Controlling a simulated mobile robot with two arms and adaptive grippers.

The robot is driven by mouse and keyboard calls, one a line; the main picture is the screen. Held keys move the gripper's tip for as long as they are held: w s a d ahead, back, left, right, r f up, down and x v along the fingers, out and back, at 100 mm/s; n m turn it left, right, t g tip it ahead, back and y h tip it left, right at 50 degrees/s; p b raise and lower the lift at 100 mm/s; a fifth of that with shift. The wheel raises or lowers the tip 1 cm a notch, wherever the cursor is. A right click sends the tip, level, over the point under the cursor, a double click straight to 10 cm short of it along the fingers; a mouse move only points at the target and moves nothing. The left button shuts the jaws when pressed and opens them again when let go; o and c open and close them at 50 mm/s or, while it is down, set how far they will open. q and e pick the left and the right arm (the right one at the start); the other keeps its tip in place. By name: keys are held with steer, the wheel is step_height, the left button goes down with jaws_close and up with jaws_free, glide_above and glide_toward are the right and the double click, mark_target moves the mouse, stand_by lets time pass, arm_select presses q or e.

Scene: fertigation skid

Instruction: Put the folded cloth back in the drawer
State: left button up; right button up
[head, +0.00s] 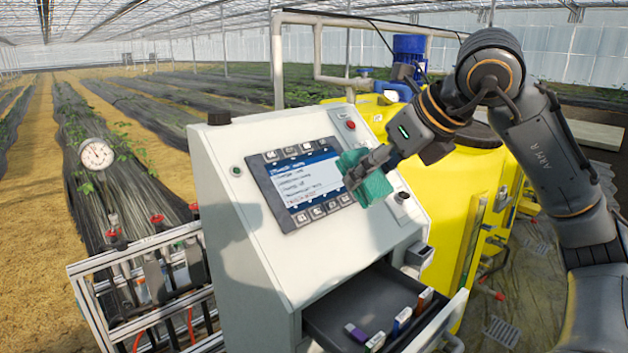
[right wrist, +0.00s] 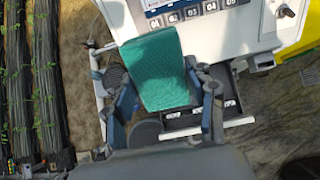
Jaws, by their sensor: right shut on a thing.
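The folded cloth (head: 374,188) is green and is held in front of the right side of the control cabinet's screen. My right gripper (head: 356,177) is shut on it. In the right wrist view the cloth (right wrist: 158,68) stands up between the two fingers of the right gripper (right wrist: 165,98). The drawer (head: 340,304) is dark inside and pulled open from the lower front of the cabinet, below the cloth. Part of the drawer (right wrist: 182,123) also shows behind the fingers in the right wrist view. My left gripper is not in view.
Several small items with coloured ends (head: 402,320) lie along the drawer's front side; its back part looks bare. The light grey cabinet (head: 240,240) carries a screen (head: 298,183) and knobs. A yellow tank (head: 440,200) stands at right, a pipe rack (head: 150,285) at left.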

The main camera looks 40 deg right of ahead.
steer(key=s, duration=0.2)
steer(key=s+r, duration=0.1)
steer(key=s, duration=0.1)
steer(key=s+b, duration=0.1)
steer(key=s, duration=0.1)
steer(key=shift+s+d+r, duration=0.15)
steer(key=shift+s+d, duration=0.1)
steer(key=shift+s, duration=0.05)
stand_by(0.3)
